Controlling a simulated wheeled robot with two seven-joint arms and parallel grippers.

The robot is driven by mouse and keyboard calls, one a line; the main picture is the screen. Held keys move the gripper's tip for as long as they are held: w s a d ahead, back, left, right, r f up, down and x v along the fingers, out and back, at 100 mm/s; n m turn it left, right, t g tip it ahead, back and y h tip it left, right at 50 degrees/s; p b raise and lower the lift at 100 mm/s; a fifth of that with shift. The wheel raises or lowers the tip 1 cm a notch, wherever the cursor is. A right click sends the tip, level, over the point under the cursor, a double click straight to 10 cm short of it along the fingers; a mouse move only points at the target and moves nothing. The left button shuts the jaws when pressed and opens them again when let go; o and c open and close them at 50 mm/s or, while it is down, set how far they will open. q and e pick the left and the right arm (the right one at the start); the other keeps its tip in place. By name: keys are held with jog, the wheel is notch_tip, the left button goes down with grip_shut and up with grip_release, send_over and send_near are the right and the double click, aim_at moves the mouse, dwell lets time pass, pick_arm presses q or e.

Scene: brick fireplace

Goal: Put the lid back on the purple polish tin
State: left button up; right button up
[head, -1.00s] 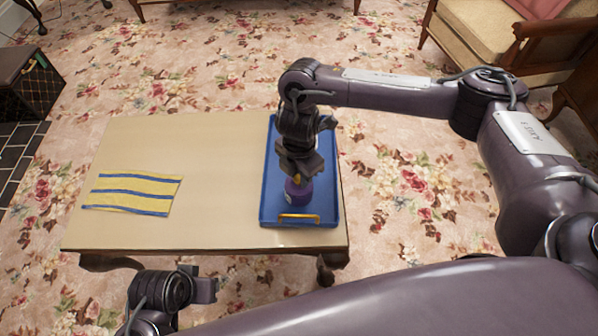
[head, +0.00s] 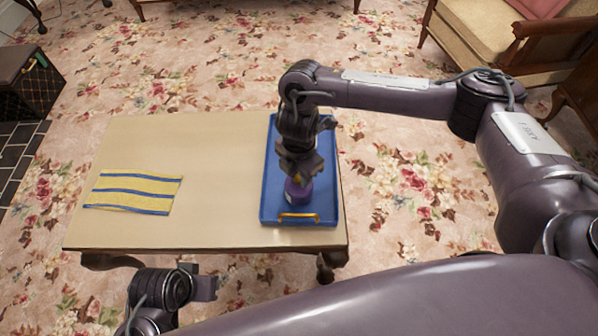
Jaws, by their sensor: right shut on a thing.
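The purple polish tin (head: 298,194) stands on the front part of the blue tray (head: 268,190), at the right end of the table. My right gripper (head: 300,176) points down right over the tin and is shut on the lid, of which only a small yellowish bit shows between the fingers. The fingers hide most of the lid, and I cannot tell whether it touches the tin. My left gripper (head: 206,284) hangs at the bottom left, in front of the table, away from the tin. I cannot tell how its fingers stand.
A yellow cloth with blue stripes (head: 134,193) lies flat on the left of the wooden table (head: 220,170). The tray has a yellow handle (head: 299,217) at its front. The table's middle is clear. An armchair (head: 480,40) stands at the back right.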

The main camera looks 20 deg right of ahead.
jog(key=o, duration=1.5)
